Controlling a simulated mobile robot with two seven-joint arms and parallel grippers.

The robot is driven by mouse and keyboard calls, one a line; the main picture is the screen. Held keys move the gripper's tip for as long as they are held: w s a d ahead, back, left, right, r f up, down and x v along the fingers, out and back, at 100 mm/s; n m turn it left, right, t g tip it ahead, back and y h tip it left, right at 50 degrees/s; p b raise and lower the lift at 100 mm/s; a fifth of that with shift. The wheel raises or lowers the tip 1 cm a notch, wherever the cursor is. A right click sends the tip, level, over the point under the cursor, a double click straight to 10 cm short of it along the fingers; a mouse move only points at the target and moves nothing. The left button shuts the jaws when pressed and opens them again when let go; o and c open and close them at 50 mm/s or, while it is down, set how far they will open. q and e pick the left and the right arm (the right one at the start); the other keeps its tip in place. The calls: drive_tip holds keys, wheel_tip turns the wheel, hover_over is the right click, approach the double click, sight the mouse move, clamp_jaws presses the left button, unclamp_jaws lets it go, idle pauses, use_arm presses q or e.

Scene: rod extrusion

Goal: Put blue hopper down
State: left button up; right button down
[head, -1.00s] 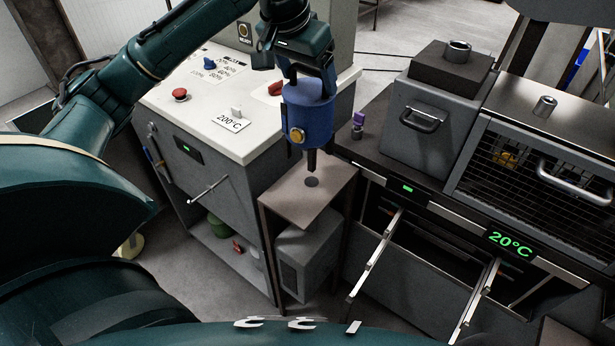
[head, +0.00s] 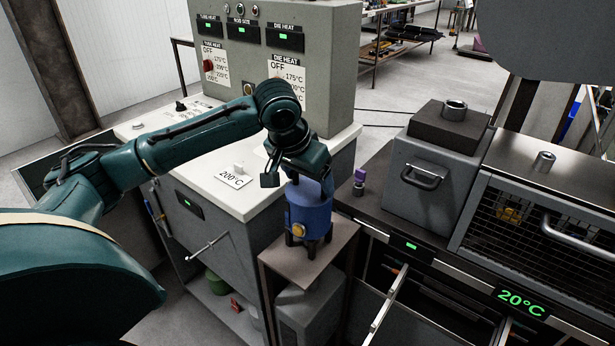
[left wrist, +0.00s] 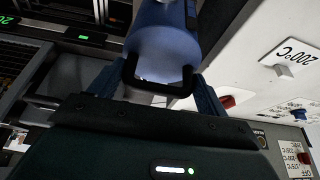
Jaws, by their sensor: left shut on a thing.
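The blue hopper (head: 308,208) is upright, with a yellow round knob on its front and dark legs below. It is over the small brown-topped stand (head: 282,272), and its legs appear to meet the stand top. The stand's hole is hidden behind it. My left gripper (head: 300,178) comes down from above and is shut on the hopper's upper part. In the left wrist view the hopper (left wrist: 165,42) fills the top middle, with its black handle loop (left wrist: 158,82) between my left gripper's fingers (left wrist: 158,90). My right gripper is not in view.
A white-topped cabinet (head: 170,130) with a 200°C label stands left of the stand, a grey heat control panel (head: 325,60) behind. On the right are a grey box with a handle (head: 425,175), a mesh-fronted unit (head: 540,200) and a small purple-topped item (head: 359,182).

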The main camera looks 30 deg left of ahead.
use_arm(q)
drive_tip(key=shift+r, duration=0.1)
drive_tip(key=o, duration=2)
drive_tip(key=shift+o, duration=0.2)
drive_tip(key=p+v, duration=0.1)
drive_tip(key=v, duration=1.1)
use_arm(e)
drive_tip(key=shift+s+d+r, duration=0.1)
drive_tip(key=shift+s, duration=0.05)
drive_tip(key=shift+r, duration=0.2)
